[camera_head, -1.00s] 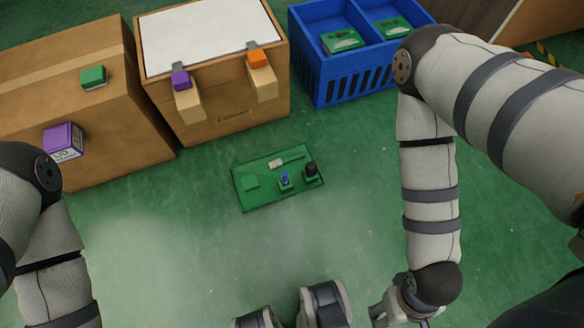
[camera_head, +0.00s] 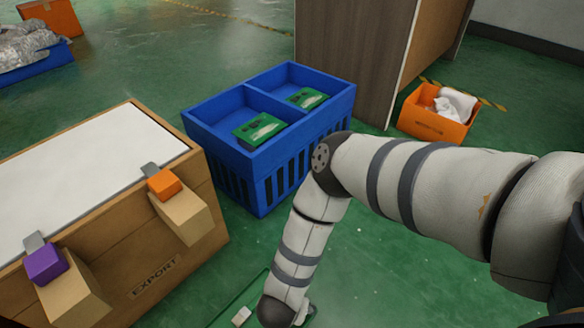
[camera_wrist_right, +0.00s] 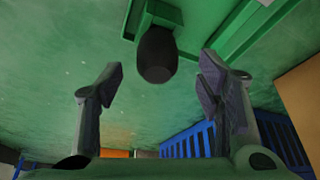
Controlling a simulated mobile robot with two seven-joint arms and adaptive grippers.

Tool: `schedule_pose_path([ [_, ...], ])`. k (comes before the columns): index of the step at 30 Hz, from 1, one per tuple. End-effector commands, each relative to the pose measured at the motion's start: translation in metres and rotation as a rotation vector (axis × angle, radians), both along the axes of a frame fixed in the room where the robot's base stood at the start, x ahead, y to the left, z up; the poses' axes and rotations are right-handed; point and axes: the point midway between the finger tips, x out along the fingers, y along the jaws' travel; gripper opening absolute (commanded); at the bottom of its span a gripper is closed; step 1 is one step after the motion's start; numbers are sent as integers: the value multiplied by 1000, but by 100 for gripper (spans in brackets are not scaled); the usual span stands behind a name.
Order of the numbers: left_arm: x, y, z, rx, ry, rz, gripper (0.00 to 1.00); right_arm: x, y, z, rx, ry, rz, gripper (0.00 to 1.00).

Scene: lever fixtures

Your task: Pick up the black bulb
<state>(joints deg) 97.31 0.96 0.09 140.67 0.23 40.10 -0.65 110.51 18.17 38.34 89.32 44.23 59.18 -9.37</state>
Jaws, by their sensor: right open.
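The black bulb (camera_wrist_right: 157,55) shows in the right wrist view, dark and rounded, set in a green holder (camera_wrist_right: 158,14). My right gripper (camera_wrist_right: 160,76) is open, with one finger on each side of the bulb's line and visible gaps to both. The fingers do not visibly touch it. In the head view my right arm reaches down over the green tray (camera_head: 228,315), and the bulb and gripper tips are hidden there. My left gripper is in neither current view.
A blue crate (camera_head: 275,180) with two green boards (camera_head: 262,130) stands beyond the right arm. An EXPORT box (camera_head: 160,275) with orange (camera_head: 163,184) and purple (camera_head: 45,264) levers is at left. An orange bin (camera_head: 425,124) sits at back right.

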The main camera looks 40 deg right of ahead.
Motion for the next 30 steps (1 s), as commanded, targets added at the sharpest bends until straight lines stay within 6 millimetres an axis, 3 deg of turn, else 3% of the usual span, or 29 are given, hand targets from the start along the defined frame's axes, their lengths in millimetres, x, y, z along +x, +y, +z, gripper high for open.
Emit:
schedule_pose_path([
  [8, -7, 0, -20, -3, 43, -5, 40, 3, -15, -48, 0, 1, 0, 60],
  [14, -6, 0, -19, -4, 40, -5, 40, 5, -17, -47, 2, -2, 2, 60],
  [15, -6, 0, -19, -4, 40, -5, 40, 5, -17, -47, 1, -2, 2, 58],
  [21, -6, 0, -19, -4, 40, -5, 40, 5, -17, -47, 1, -2, 2, 13],
  [30, -6, 0, -18, -4, 38, -5, 40, 5, -17, -44, 2, -3, 2, 12],
])
